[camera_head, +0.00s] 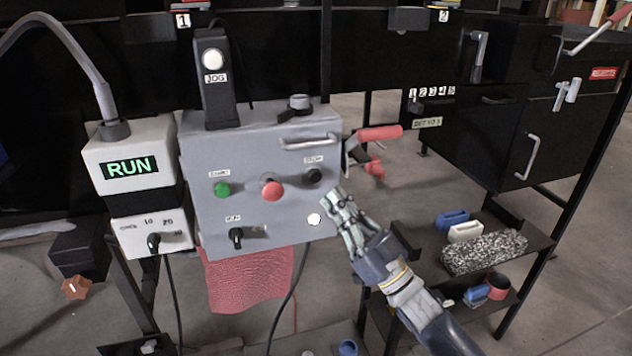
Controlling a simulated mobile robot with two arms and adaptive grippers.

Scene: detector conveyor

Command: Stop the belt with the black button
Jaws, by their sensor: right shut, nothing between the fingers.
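The grey control box (262,205) faces me in the middle of the head view. The black button (313,176) is at its upper right, under a small label. A green button (222,189) and a red button (271,190) sit to its left. A display reading RUN (131,167) is lit green on the white unit at the left. My right gripper (331,200) is shut and empty, just below and right of the black button. I cannot tell whether it touches the box face. My left gripper is not in view.
A white round spot (314,219) and a black selector switch (236,237) are low on the box. A red-handled clamp (376,133) juts out at the right. Shelves (475,255) with small items stand at right.

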